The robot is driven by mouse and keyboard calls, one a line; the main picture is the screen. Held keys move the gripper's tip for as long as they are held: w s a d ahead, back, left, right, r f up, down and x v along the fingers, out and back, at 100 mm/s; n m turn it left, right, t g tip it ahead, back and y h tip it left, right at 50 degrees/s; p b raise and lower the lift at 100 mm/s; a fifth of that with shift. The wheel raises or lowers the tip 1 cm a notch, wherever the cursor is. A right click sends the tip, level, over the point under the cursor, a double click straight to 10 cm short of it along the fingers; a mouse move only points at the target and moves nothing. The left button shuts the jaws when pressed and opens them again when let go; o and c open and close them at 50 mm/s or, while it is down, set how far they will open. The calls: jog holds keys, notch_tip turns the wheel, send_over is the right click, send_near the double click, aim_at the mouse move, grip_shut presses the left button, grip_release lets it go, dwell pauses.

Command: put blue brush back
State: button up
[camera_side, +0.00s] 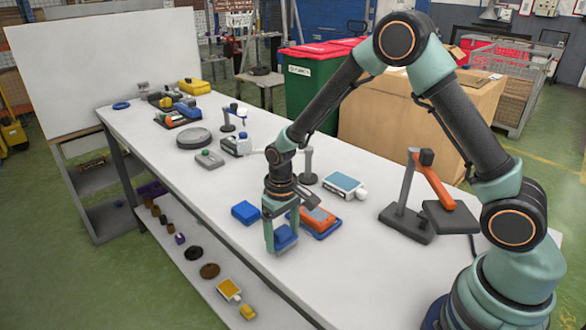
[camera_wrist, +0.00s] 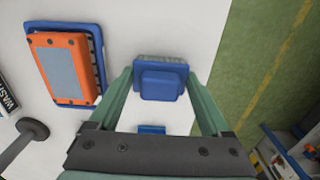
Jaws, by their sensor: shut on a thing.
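My gripper (camera_side: 282,240) points down near the front edge of the white table, shut on the blue brush (camera_side: 286,234). In the wrist view the brush (camera_wrist: 161,85) sits between the two green fingers (camera_wrist: 162,98), with a greyish strip along its far edge. I cannot tell whether it touches the table. A separate blue block (camera_side: 245,212) lies left of my gripper in the side view. In the wrist view a small blue patch (camera_wrist: 151,129) shows just above the gripper's dark body, mostly hidden.
An orange device (camera_side: 318,219) on a blue base (camera_wrist: 97,40) lies close beside my gripper. Behind it are a white-and-blue bottle (camera_side: 345,185) and a grey post (camera_side: 308,168). A stand with an orange arm (camera_side: 430,180) is at right. Bare table lies between.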

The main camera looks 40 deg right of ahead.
aim_at(282, 229)
jog(key=o, duration=1)
notch_tip(282, 229, up, 12)
jog(key=s+d+r+t, duration=0.2)
jog(key=s+d+r, duration=0.1)
jog(key=s+r, duration=0.3)
jog(key=s+d+r+t, duration=0.2)
jog(key=s+r+t, duration=0.1)
jog(key=s+r, duration=0.3)
jog(key=shift+s+d+t, duration=0.3)
jog(key=shift+s+d, duration=0.1)
jog(key=shift+s, duration=0.35)
